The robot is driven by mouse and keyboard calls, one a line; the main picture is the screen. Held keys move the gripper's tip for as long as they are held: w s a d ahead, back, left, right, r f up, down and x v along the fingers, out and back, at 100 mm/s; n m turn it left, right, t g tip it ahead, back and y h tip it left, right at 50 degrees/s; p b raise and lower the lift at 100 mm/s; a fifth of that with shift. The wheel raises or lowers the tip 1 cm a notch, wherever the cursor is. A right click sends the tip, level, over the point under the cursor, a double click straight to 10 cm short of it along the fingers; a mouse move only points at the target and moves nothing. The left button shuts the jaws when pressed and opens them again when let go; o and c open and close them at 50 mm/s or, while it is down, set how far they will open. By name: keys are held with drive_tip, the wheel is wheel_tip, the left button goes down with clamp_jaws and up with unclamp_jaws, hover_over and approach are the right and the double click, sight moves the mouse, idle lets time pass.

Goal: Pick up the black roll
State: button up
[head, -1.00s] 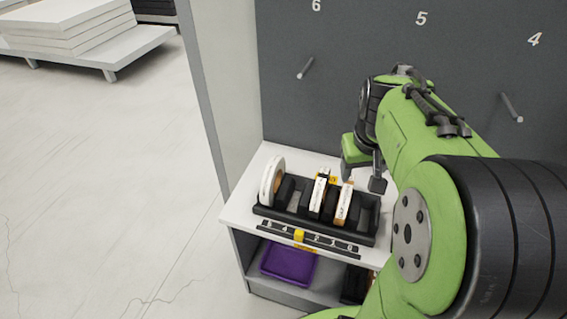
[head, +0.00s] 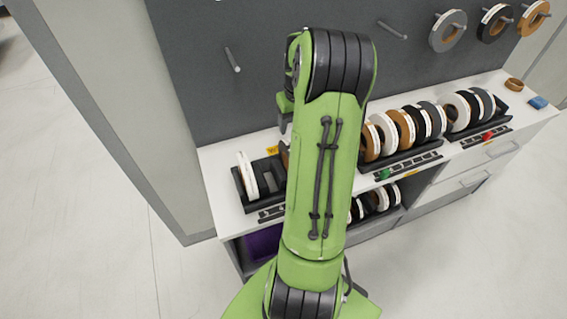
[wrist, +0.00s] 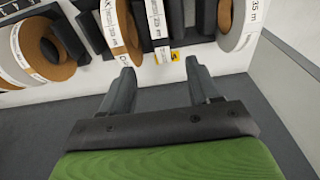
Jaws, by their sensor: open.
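Black rolls show in the head view. Other dark rolls, such as this one (head: 419,123), stand in the rack on the bench right of my arm. My gripper (wrist: 160,82) is open and empty in the wrist view, its fingers apart below a row of rolls. In the head view it is mostly hidden behind my arm. No roll is between the fingers.
A grey roll (head: 447,31) and a brown roll (head: 534,18) hang beside the black one. The white bench (head: 218,163) carries black racks with white, brown and dark rolls. A blue item (head: 538,102) lies at its right end. Open floor lies at the front right.

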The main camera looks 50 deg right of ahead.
sight(284, 146)
drive_tip(key=f, duration=0.4)
drive_tip(key=w+f, duration=0.1)
drive_tip(key=f, duration=0.9)
drive_tip(key=shift+w+d, duration=0.3)
drive_tip(key=shift+d, duration=0.1)
drive_tip(key=shift+s+r, duration=0.1)
clamp_jaws()
